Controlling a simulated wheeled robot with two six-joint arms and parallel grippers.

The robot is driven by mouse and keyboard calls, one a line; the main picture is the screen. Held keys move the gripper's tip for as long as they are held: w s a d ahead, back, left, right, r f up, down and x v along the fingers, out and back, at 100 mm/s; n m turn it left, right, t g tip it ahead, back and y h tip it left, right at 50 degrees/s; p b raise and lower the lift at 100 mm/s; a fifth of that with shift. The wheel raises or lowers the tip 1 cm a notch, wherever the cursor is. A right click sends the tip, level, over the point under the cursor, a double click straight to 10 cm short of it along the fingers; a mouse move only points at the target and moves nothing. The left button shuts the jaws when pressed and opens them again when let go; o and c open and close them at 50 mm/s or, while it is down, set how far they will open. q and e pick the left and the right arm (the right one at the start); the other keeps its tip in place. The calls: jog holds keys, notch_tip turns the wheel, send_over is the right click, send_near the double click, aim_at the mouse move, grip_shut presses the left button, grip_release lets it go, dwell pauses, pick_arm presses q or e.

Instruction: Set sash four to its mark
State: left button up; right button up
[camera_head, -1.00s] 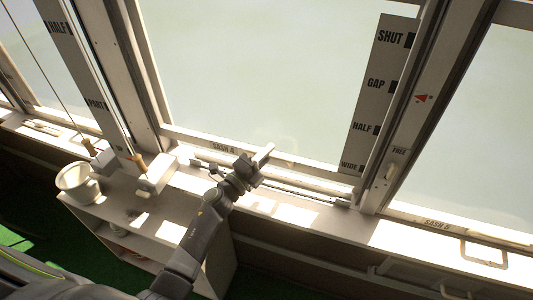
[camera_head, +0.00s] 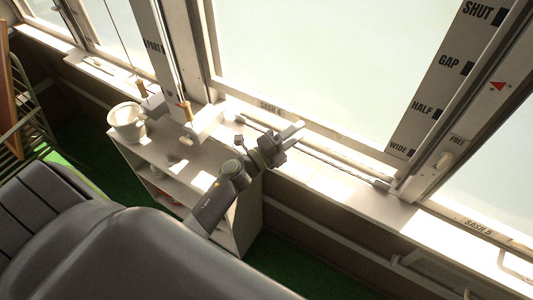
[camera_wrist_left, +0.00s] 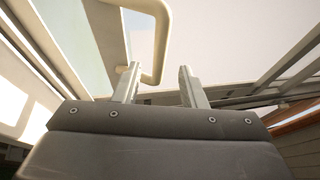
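The wide pane labelled SASH 4 (camera_head: 271,106) fills the upper middle of the head view. At its right edge a grey scale board (camera_head: 437,85) reads SHUT, GAP, HALF and WIDE, each with a black square. A red arrow (camera_head: 497,86) on the frame to its right is about level with GAP. My left gripper (camera_head: 292,135) is over the sill, in front of the sash's lower rail. In the left wrist view its two fingers (camera_wrist_left: 160,88) stand apart. A cream looped handle (camera_wrist_left: 158,50) is beyond them; I cannot tell whether they touch. My right gripper is out of view.
A pale shelf unit (camera_head: 190,172) stands below the sill with a white pot (camera_head: 127,122) on it. Wooden-handled cords hang at left. A FREE label and knob (camera_head: 445,160) are on the right post. A green rack (camera_head: 28,105) is far left.

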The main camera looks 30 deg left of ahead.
pick_arm(q)
jog(key=b+v, duration=0.3)
jog(key=v, duration=0.7)
jog(key=shift+s+a, duration=0.2)
jog(key=shift+s, duration=0.15)
